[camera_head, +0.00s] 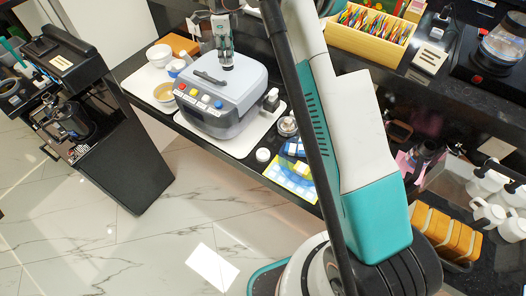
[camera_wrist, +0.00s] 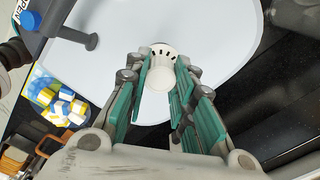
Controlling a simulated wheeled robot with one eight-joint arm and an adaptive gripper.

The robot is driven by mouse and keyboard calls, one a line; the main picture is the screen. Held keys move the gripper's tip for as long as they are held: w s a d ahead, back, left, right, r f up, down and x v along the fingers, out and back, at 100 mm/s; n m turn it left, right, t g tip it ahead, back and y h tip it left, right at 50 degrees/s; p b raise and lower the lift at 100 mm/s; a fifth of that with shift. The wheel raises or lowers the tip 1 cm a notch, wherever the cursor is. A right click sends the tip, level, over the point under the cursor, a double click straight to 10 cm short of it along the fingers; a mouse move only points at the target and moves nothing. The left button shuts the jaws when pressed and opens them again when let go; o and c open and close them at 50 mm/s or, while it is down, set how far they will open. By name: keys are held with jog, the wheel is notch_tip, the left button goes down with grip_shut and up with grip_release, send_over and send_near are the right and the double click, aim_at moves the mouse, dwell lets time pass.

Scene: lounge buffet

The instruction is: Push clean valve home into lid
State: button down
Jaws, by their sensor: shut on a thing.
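The grey cooker (camera_head: 222,100) stands on a white tray, its lid shut, with a dark handle and several coloured buttons in front. My gripper (camera_head: 227,66) points down at the back edge of the lid in the head view. In the wrist view my gripper (camera_wrist: 160,88) has its teal fingers on either side of a white round valve (camera_wrist: 162,62) with dark slots around its rim, and is shut on it.
Blue and yellow items (camera_head: 293,148) and a small white round thing (camera_head: 263,155) lie at the right on the dark counter. A box of coloured packets (camera_head: 370,30) stands behind. My arm hides part of the counter.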

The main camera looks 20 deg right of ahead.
jog(key=shift+f, duration=0.45)
dwell(0.3)
jog(key=c, duration=1.3)
grip_release()
jog(key=shift+c, duration=1.3)
jog(key=shift+r, duration=0.2)
jog(key=shift+r+p, duration=1.55)
jog(key=shift+r, duration=1.85)
